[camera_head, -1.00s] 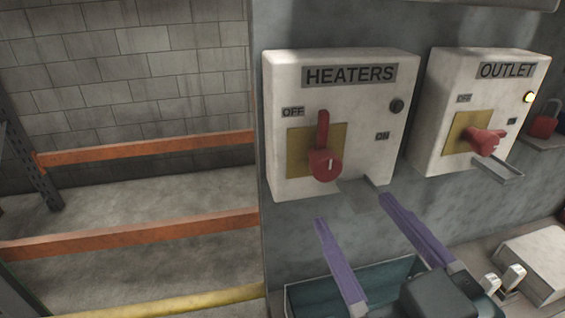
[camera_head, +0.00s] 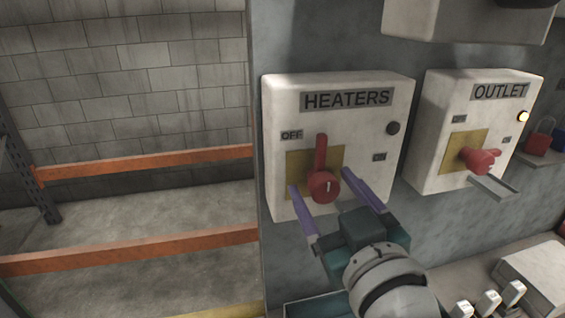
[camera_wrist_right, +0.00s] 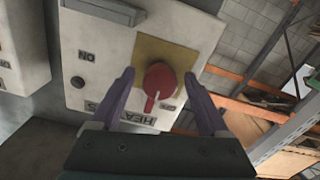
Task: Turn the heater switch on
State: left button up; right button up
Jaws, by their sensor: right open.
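The heaters box (camera_head: 355,124) is a white box on the grey wall, labelled HEATERS. Its red switch handle (camera_head: 321,163) points straight up, near the OFF label, on a yellow plate. The dark round lamp (camera_head: 393,128) on the box looks unlit. My right gripper (camera_head: 320,180) is open, its two purple fingers on either side of the switch's lower round part. In the right wrist view the red knob (camera_wrist_right: 160,77) lies between the spread fingers (camera_wrist_right: 163,82); I cannot tell whether they touch it. My left gripper is not in view.
To the right is the outlet box (camera_head: 470,130) with a red handle turned sideways and a lit yellow lamp. Red padlocks (camera_head: 540,138) sit beyond it. White switches (camera_head: 489,302) stand at the lower right. Orange rails (camera_head: 140,162) cross the left side.

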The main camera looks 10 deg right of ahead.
jog(key=shift+c, duration=0.2)
grip_shut()
dwell(0.3)
jog(key=shift+m, duration=0.3)
jog(key=m, duration=0.3)
jog(key=shift+m, duration=0.3)
jog(key=m, duration=0.4)
jog(key=shift+m, duration=0.3)
jog(key=m+b, duration=0.1)
jog(key=m, duration=0.3)
jog(key=m+b, duration=0.1)
jog(key=m, duration=0.4)
